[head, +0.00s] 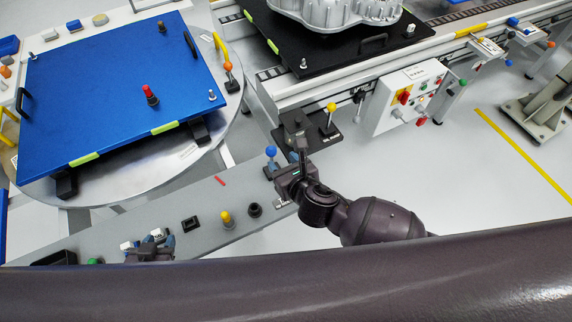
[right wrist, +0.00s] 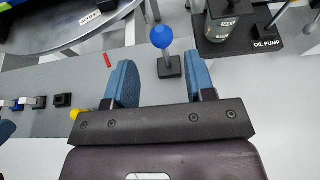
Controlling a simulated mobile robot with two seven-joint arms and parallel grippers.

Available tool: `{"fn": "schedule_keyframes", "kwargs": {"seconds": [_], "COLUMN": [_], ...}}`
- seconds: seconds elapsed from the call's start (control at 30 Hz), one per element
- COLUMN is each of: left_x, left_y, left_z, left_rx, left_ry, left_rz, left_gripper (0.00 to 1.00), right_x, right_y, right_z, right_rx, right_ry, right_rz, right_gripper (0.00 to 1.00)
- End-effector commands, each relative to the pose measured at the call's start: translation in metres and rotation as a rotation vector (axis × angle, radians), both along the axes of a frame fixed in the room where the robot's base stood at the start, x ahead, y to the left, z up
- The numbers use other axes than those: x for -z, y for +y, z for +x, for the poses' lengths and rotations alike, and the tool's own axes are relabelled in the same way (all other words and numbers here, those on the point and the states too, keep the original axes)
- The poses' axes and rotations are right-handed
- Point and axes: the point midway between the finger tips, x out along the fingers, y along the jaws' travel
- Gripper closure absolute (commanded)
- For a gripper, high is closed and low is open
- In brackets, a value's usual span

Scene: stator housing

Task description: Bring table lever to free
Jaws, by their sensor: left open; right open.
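A lever with a blue ball knob (head: 270,152) stands upright on a small dark base on the grey bench; it also shows in the right wrist view (right wrist: 162,37). I cannot read a label that names it the table lever. My right gripper (head: 282,172) is open beside it. In the right wrist view, the knob and base appear between the two blue fingers (right wrist: 161,82), with a gap on both sides. An orange-knobbed lever (head: 228,67) stands at the round table's edge. My left gripper (head: 150,249) is open above the bench, partly hidden by my dark arm.
The oil pump (right wrist: 222,20) with a yellow-knobbed lever (head: 331,107) stands close to the right gripper. A blue plate (head: 100,90) lies on the round metal table (head: 215,125). The bench (head: 190,205) holds a yellow knob (head: 227,217) and dark sockets. A control box (head: 400,98) stands right.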

Motion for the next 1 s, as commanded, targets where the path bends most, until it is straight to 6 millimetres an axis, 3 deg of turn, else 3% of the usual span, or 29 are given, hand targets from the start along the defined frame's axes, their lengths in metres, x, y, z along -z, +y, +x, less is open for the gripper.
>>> {"fn": "schedule_keyframes", "kwargs": {"seconds": [0.9,1.0], "left_x": [0.0,0.007], "left_y": [0.0,0.0], "left_z": [0.0,0.001], "left_rx": [0.0,0.0], "left_ry": [-0.001,-0.005], "left_rz": [0.0,0.0], "left_gripper": [0.57,0.57], "right_x": [0.022,0.026], "right_y": [0.021,0.023], "right_z": [0.051,0.057], "right_rx": [0.001,0.0], "right_ry": [0.001,-0.002], "right_rz": [0.002,0.003], "right_gripper": [0.5,0.5]}}
